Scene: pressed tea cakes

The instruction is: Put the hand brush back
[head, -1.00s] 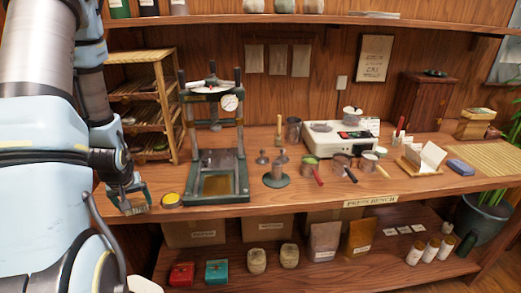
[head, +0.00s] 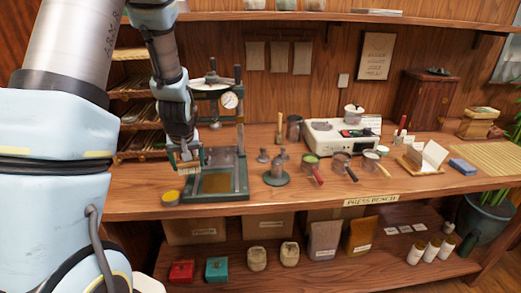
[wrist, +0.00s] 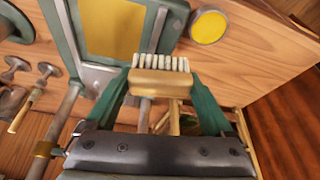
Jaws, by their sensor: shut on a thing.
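The hand brush (wrist: 158,82) has a wooden block, a handle and a row of pale bristles. My gripper (wrist: 165,98) is shut on it, with a green finger on either side in the wrist view. In the head view the brush (head: 187,167) hangs below my gripper (head: 184,155). They appear in front of the left side of the press (head: 243,170), seemingly above the bench. Part of the brush's handle is hidden by my gripper.
A round tin with yellow contents (head: 170,198) sits at the bench's front edge, left of the press base. A slatted rack (head: 132,110) stands behind my arm. Tampers, strainers and a white scale (head: 340,138) are to the right. The bench front (head: 300,195) is clear.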

